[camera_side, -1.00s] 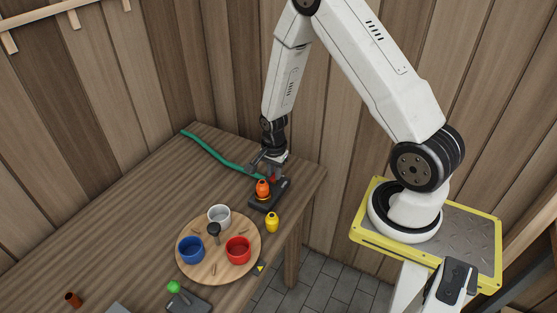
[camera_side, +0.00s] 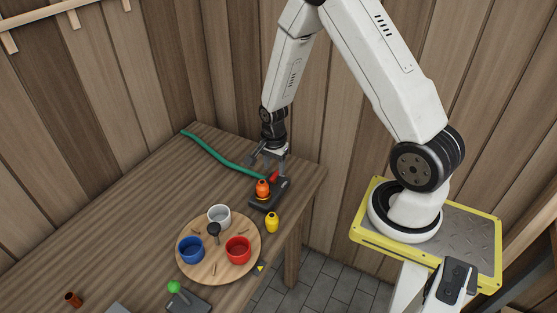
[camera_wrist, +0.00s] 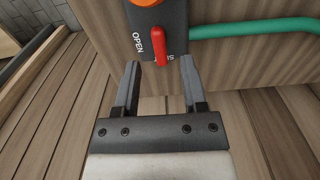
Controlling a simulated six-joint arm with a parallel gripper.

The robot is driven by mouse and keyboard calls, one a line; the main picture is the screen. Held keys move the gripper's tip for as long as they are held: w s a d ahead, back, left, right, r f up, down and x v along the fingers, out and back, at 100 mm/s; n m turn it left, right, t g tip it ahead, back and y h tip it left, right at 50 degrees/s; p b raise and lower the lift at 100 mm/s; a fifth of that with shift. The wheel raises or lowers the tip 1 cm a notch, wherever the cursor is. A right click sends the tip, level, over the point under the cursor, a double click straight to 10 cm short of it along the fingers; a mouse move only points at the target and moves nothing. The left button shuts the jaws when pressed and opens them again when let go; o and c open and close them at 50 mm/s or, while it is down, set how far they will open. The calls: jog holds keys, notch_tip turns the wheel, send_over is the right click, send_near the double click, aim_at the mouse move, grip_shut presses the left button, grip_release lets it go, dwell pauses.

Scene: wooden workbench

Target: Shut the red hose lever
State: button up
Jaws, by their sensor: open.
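The red lever (camera_wrist: 157,42) sits on a dark block (camera_wrist: 176,18) marked OPEN at the left. Its tip partly covers a second label at the right, of which only the first letters show. In the side view the red lever (camera_side: 274,176) shows small behind an orange part (camera_side: 263,188) on the dark block (camera_side: 267,201). My gripper (camera_wrist: 159,76) is open and empty, with one finger on each side of the lever's tip in the wrist picture. In the side view my gripper (camera_side: 269,160) is above the lever, apart from it.
A green hose (camera_side: 220,158) runs from the block to the bench's far edge. A round wooden tray (camera_side: 213,269) with white, blue and red cups stands nearby. A yellow object (camera_side: 272,222) is beside the block. A green-knobbed lever (camera_side: 174,287) stands in front.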

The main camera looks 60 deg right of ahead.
aim_at(274, 175)
jog(key=shift+r, duration=2.6)
jog(key=s+a+r+n+t, duration=0.1)
jog(key=s+a+r+n, duration=0.2)
jog(key=n, duration=0.6)
jog(key=s+a+r+n+t, duration=0.1)
jog(key=s+a+r+n, duration=0.3)
jog(key=a+n, duration=0.5)
notch_tip(274, 175, up, 3)
jog(key=shift+a+f+t, duration=0.15)
jog(key=shift+a+t, duration=0.15)
jog(key=shift+a, duration=0.1)
